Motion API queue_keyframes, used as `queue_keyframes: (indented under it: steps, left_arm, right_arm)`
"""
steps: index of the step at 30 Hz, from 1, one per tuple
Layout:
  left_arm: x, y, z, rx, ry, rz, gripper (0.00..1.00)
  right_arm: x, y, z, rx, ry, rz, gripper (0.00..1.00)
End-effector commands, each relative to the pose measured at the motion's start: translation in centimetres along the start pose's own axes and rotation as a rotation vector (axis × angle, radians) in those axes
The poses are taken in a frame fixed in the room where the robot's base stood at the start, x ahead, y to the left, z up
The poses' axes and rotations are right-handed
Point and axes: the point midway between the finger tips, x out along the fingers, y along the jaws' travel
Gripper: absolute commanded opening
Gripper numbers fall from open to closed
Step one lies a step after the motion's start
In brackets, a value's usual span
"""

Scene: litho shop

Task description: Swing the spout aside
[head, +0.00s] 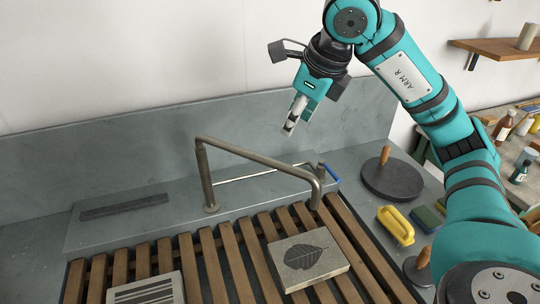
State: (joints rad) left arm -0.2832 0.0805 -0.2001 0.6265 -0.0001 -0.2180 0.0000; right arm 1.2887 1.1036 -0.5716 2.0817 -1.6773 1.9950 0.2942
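The spout (255,157) is a bronze-brown metal pipe. It rises from a post on the grey ledge, runs to the right over the wooden slats, and bends down at its right end near the leaf-printed stone. My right gripper (289,128) hangs above and behind the spout, apart from it, with its fingers pointing down and left. It is seen edge-on, so I cannot tell whether it is open or shut; nothing shows in it. My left gripper is not in view.
A stone with a leaf print (325,272) and a striped stone (148,290) lie on the slatted rack (212,268). A blue-handled lever (331,173) stands near the spout's end. A round dark disc (390,183), a yellow-rimmed item (396,225) and another disc (416,272) are to the right.

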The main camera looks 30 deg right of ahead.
Motion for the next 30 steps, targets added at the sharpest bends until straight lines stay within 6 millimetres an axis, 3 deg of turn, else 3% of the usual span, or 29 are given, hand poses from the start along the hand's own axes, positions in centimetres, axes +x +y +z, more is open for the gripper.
queue_keyframes:
  steps: [3,8,12,21,30]
  left_arm:
    - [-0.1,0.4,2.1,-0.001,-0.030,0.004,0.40]
    - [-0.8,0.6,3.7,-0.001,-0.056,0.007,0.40]
    - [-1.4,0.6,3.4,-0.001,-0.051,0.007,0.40]
    - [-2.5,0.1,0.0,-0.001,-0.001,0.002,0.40]
    - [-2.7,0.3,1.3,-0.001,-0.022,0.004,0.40]
  right_arm:
    - [2.3,0.1,-0.1,0.000,0.006,0.004,0.44]
    - [5.8,0.1,-0.1,0.000,0.007,0.004,0.44]
    - [8.8,0.1,-0.1,-0.001,0.006,0.004,0.44]
    - [14.2,0.1,0.0,-0.001,0.003,0.004,0.44]
    - [15.9,0.1,0.0,-0.001,-0.001,0.001,0.44]
